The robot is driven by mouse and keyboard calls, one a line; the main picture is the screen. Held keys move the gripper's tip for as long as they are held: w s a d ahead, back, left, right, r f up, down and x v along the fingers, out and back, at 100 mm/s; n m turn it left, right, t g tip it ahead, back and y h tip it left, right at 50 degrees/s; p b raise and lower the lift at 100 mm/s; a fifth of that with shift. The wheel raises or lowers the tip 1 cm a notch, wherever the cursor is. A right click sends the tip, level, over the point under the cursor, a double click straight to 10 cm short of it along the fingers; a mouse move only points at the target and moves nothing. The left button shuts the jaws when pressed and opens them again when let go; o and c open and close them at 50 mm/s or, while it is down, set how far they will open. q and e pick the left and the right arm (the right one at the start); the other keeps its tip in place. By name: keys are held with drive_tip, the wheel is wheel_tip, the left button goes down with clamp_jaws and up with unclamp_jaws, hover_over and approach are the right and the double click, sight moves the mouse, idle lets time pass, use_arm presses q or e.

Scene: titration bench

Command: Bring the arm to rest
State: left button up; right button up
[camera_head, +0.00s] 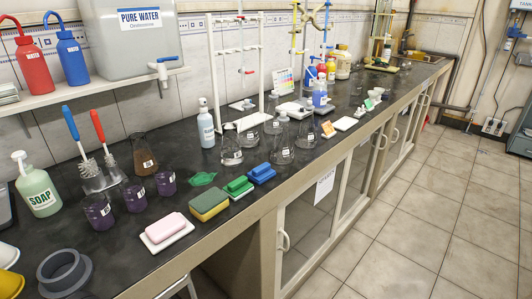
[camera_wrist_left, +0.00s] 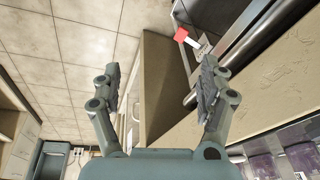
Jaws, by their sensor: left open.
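My left gripper (camera_wrist_left: 162,85) shows in the left wrist view with its two fingers spread apart. Nothing is between the fingers. Behind them are the bench's cabinet side and the tiled floor (camera_wrist_left: 75,35). In the head view no gripper or arm shows. My right gripper is in neither view.
The tiled floor (camera_head: 440,215) at right is clear.

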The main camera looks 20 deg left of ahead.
use_arm(q)
drive_tip(key=s+a+f+g+b, duration=0.1)
drive_tip(key=s+f+b, duration=0.25)
drive_tip(key=f, duration=0.75)
drive_tip(key=s+f+b, duration=0.2)
drive_tip(key=s+f, duration=0.3)
drive_tip(key=f, duration=0.6)
drive_tip(key=s+f+b, duration=0.3)
drive_tip(key=s+f, duration=0.8)
drive_tip(key=s, duration=0.1)
drive_tip(key=shift+s+a+f+g, duration=0.35)
drive_tip(key=shift+a+f+g, duration=0.05)
